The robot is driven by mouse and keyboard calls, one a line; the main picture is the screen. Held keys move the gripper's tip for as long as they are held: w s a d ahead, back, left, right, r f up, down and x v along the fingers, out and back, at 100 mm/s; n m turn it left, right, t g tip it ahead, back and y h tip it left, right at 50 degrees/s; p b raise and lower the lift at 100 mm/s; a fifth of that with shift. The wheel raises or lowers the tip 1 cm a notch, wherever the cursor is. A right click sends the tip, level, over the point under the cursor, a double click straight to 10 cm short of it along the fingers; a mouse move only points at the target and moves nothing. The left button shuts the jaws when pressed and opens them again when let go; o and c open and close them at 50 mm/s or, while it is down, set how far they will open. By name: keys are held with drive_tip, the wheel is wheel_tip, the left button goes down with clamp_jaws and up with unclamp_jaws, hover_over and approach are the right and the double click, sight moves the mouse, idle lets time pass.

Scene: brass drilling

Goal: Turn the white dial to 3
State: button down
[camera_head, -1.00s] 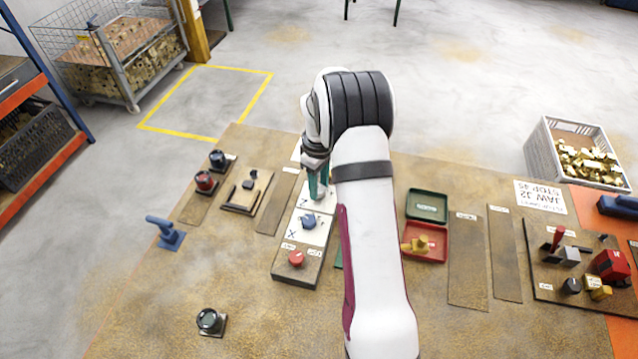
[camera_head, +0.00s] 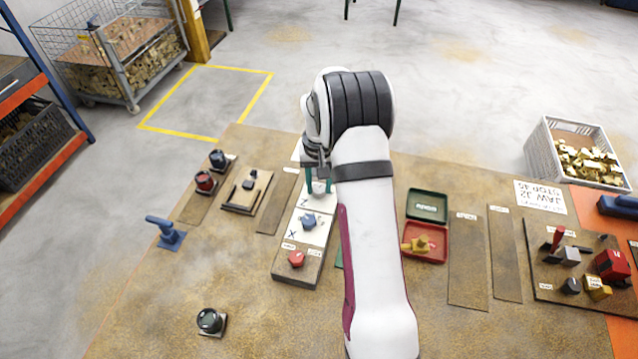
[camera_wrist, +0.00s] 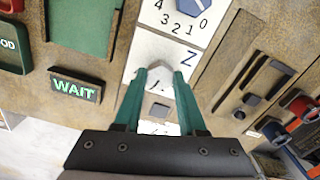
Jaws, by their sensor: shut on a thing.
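The white dial (camera_wrist: 160,65) sits on a white plate marked Z (camera_wrist: 186,58) in the wrist view. My gripper (camera_wrist: 161,73) has its two teal fingertips on either side of the dial and is shut on it. In the head view my gripper (camera_head: 319,186) is over the upper part of the panel, and its fingers and arm hide the dial. The dial's numbers are mostly covered by the fingers, so its setting cannot be read. A blue dial (camera_head: 309,222) with its own numbers is on the plate marked X; it also shows in the wrist view (camera_wrist: 190,6).
A red knob (camera_head: 296,258) is at the panel's near end. A lit WAIT sign (camera_wrist: 74,88) is left of the plate in the wrist view. A green tray (camera_head: 427,206) and a red tray (camera_head: 440,255) stand right of my arm. The table's near left is mostly clear.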

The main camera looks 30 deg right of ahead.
sight(319, 188)
drive_tip(key=shift+m, duration=1.5)
drive_tip(key=shift+c, duration=2.4)
unclamp_jaws()
wheel_tip(319, 188, up, 16)
drive_tip(key=shift+f, duration=0.1)
